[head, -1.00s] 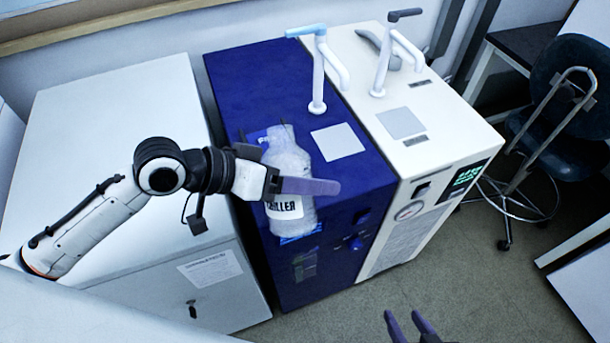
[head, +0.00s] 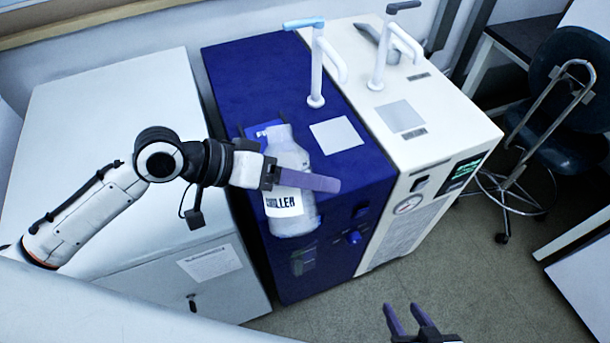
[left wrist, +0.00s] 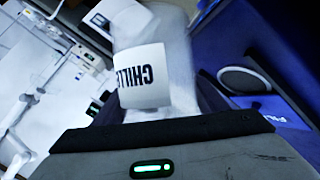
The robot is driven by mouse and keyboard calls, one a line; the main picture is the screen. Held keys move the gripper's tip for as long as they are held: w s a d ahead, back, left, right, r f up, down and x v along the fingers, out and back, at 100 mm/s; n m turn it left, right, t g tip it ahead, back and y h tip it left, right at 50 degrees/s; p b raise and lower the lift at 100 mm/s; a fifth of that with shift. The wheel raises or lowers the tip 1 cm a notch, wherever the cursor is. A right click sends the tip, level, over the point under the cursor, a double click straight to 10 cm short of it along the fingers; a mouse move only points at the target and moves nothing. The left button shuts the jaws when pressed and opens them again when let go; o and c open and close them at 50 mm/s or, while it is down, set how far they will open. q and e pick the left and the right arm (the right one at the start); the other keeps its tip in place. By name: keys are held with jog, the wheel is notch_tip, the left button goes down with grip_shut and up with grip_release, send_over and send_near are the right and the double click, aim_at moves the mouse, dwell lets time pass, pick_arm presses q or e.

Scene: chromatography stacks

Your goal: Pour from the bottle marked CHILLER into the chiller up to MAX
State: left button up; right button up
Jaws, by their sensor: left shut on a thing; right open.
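The bottle marked CHILLER (head: 300,212) is pale, with a white label in black letters. My left gripper (head: 305,181) is shut on it and holds it in front of the blue chiller (head: 235,80), near the top's front left edge. The bottle's neck shows in front of a bright blue patch on the chiller's top. In the left wrist view the bottle (left wrist: 178,55) and its label fill the middle. A round dark disc (left wrist: 244,80) and a blue label (left wrist: 282,115) lie beside it. The liquid level and MAX mark cannot be made out. My right gripper (head: 403,310) is open and empty.
A white unit (head: 465,125) with a gauge and a lit display stands right of the chiller. Tall taps (head: 317,75) rise from both units. A white cabinet (head: 110,110) stands at left. A dark chair (head: 570,100) is at right, with bare floor in front.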

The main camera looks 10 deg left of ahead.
pick_arm(q)
jog(key=shift+r, duration=0.1)
jog(key=shift+s+d+n+g, duration=0.15)
jog(key=shift+s+n+g, duration=0.15)
jog(key=shift+g, duration=0.1)
jog(key=shift+f, duration=0.2)
jog(key=shift+s+d+f+n+g+h, duration=0.1)
jog(key=shift+s+f+n+g+h, duration=0.05)
jog(key=shift+n+g+h, duration=0.2)
dwell(0.4)
jog(key=shift+s+d+f+n+g+h, duration=0.1)
jog(key=shift+s+f+n+g+h, duration=0.05)
jog(key=shift+f+n+g+h, duration=0.15)
jog(key=shift+s+f+n+g, duration=0.15)
jog(key=shift+n+g, duration=0.1)
jog(key=shift+g, duration=0.1)
